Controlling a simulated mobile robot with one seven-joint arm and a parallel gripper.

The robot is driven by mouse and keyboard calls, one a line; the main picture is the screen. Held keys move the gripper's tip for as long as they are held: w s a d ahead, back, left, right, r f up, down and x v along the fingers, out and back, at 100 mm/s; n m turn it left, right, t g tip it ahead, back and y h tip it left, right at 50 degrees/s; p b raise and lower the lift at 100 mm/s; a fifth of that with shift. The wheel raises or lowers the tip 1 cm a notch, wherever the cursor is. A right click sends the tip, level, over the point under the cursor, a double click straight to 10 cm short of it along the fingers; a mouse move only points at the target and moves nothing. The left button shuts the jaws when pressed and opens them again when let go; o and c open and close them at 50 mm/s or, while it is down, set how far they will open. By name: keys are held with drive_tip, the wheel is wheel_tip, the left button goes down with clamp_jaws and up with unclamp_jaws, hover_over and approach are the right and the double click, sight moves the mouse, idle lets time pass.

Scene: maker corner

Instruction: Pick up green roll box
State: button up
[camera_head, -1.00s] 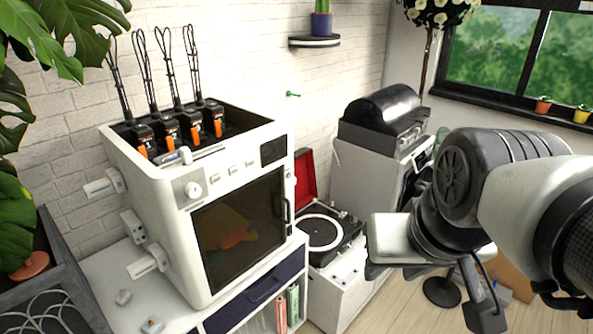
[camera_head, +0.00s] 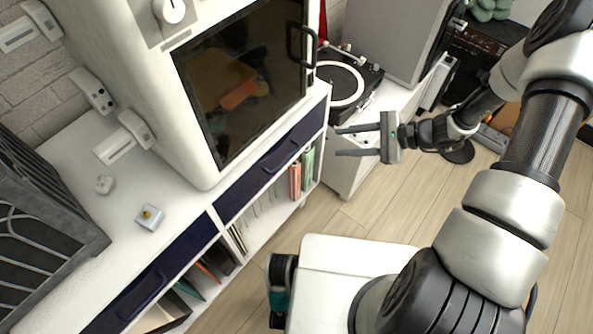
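A narrow green upright item (camera_head: 307,161), which may be the green roll box, stands in the open shelf under the white cabinet top, beside a red one (camera_head: 295,180). Only its front edge shows; its depth is hidden in the shelf. My gripper (camera_head: 340,141) is open and empty. Its two fingers point left, above and to the right of the green item in the picture, and are apart from it.
The white cabinet (camera_head: 70,240) has dark blue drawers (camera_head: 270,165) above its open shelves. A large white machine (camera_head: 170,120) with a dark door stands on top. A record player (camera_head: 343,85) is behind my gripper. The wooden floor (camera_head: 380,215) is clear in front.

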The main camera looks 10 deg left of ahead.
sight(298, 171)
wheel_tip(298, 171, down, 24)
drive_tip(key=s+a+m+t+b, duration=0.2)
drive_tip(key=m+t+b, duration=0.3)
drive_tip(key=m, duration=0.5)
drive_tip(key=shift+t, duration=0.5)
drive_tip(key=b+x, duration=0.2)
drive_tip(key=x, duration=0.9)
drive_tip(key=shift+w+f, duration=0.1)
drive_tip(key=shift+w, duration=0.2)
drive_tip(key=shift+b+x, duration=0.9)
drive_tip(key=shift+x, duration=2.05)
drive_tip(key=shift+w, duration=0.1)
clamp_jaws()
